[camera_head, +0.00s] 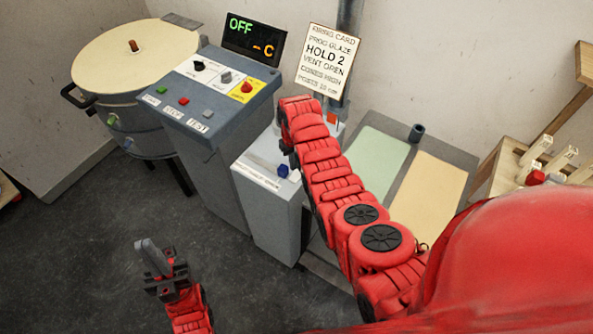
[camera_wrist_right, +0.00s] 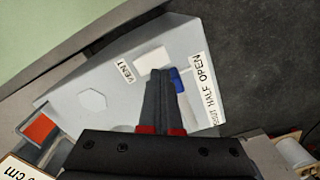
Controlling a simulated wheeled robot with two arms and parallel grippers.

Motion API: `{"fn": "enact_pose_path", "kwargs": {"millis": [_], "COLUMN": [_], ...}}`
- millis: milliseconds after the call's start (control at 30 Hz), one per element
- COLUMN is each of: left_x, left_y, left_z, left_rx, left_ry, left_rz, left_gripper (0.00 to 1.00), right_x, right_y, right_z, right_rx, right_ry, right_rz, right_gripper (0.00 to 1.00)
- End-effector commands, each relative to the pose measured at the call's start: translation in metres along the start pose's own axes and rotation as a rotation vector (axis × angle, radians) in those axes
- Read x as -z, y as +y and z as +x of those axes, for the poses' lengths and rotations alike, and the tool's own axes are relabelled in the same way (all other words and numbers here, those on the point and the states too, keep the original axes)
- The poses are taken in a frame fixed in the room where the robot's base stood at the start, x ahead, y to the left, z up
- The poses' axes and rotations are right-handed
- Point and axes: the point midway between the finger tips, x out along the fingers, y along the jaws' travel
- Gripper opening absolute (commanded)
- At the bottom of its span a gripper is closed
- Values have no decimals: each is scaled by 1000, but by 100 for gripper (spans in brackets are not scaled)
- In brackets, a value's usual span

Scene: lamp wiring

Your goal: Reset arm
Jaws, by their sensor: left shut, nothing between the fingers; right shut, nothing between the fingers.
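My right arm (camera_head: 335,185) reaches from the lower right to the grey vent box (camera_head: 268,205). Its gripper is mostly hidden by the arm in the head view. In the right wrist view the right gripper (camera_wrist_right: 160,78) has its fingers together and empty, above the vent box top (camera_wrist_right: 108,112). A blue-tipped lever (camera_wrist_right: 178,82) lies just beside the fingertips; whether they touch is unclear. The blue tip also shows in the head view (camera_head: 283,170). My left gripper (camera_head: 150,252) is shut and empty over the dark floor at lower left.
A control panel (camera_head: 210,95) with buttons and knobs stands left of the vent box, its display (camera_head: 254,39) reading OFF. The round kiln (camera_head: 130,58) is behind it. A firing card (camera_head: 328,60) stands at the back. A shelf (camera_head: 515,165) is at right.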

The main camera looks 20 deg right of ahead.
Motion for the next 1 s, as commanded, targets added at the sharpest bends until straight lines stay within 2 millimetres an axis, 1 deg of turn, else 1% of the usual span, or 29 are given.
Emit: {"fn": "enact_pose_path", "kwargs": {"millis": [33, 100, 200, 733, 800, 867, 967, 1000], "left_x": [1, 1, 1, 1, 1, 0, -1, -2], "left_y": [0, 0, 0, 0, 0, 0, 0, 1], "left_z": [4, 7, 8, 7, 4, 0, -8, -12], "left_rx": [0, 0, 0, 0, 0, 0, 0, 0], "left_ry": [0, 0, 0, 0, 0, 0, 0, 0], "left_rz": [0, 0, 0, 0, 0, 0, 0, 0], "left_gripper": [0, 0, 0, 0, 0, 0, 0, 0], "right_x": [0, 0, -1, 1, 7, 18, 46, 58], "right_y": [0, 0, 0, 0, 2, 4, 10, 13], "right_z": [-7, -12, -15, -12, -4, 7, 27, 34], "right_rx": [0, 0, 1, -2, -11, -27, -64, -82], "right_ry": [1, 0, -2, 8, 45, 112, 285, 372], "right_rz": [0, 0, 0, 0, 2, 5, 9, 11], "right_gripper": [0, 0, 0, 0, 0, 0, 0, 0]}}
